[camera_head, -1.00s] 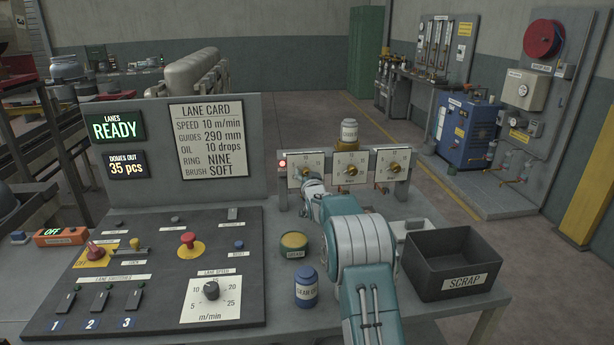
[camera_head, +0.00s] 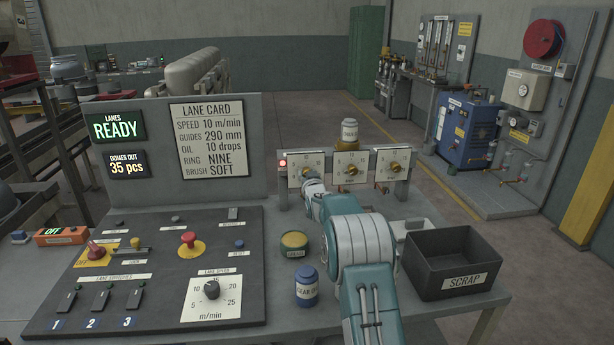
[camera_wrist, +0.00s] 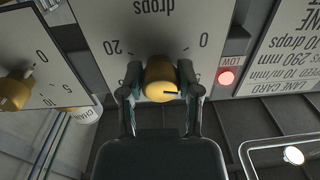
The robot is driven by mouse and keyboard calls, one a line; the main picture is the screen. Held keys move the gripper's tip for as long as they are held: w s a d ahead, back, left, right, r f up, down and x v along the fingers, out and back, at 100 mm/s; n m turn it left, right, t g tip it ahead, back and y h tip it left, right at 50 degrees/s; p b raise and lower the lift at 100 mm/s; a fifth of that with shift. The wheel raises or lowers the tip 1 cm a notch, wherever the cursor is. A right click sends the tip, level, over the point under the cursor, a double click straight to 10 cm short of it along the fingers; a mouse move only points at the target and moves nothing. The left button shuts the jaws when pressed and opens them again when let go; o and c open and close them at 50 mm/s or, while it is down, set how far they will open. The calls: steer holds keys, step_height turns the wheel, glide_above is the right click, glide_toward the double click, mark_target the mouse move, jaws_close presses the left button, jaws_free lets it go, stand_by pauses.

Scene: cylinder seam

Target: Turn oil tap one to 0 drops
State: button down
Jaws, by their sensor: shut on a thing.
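Oil tap one is a brass knob (camera_wrist: 160,80) on a white dial plate (camera_wrist: 150,25) marked in drops; the wrist view shows it upside down. My gripper (camera_wrist: 159,82) is shut on this knob, one finger on each side. A dark line on the knob's face points to the picture's right, the side where the dial's 0 stands; 20 is at the left. In the head view the plate (camera_head: 294,171) is the leftmost of three, and my gripper (camera_head: 310,172) covers its knob.
A lit red LOW lamp (camera_wrist: 226,77) sits beside the dial. The second tap (camera_head: 350,170) and third tap (camera_head: 394,167) are to the right.

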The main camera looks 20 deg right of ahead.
steer(key=n, duration=0.4)
steer(key=shift+r+n, duration=0.1)
steer(key=shift+n, duration=2.4)
steer(key=shift+c, duration=1.5)
jaws_free()
steer(key=shift+w, duration=0.1)
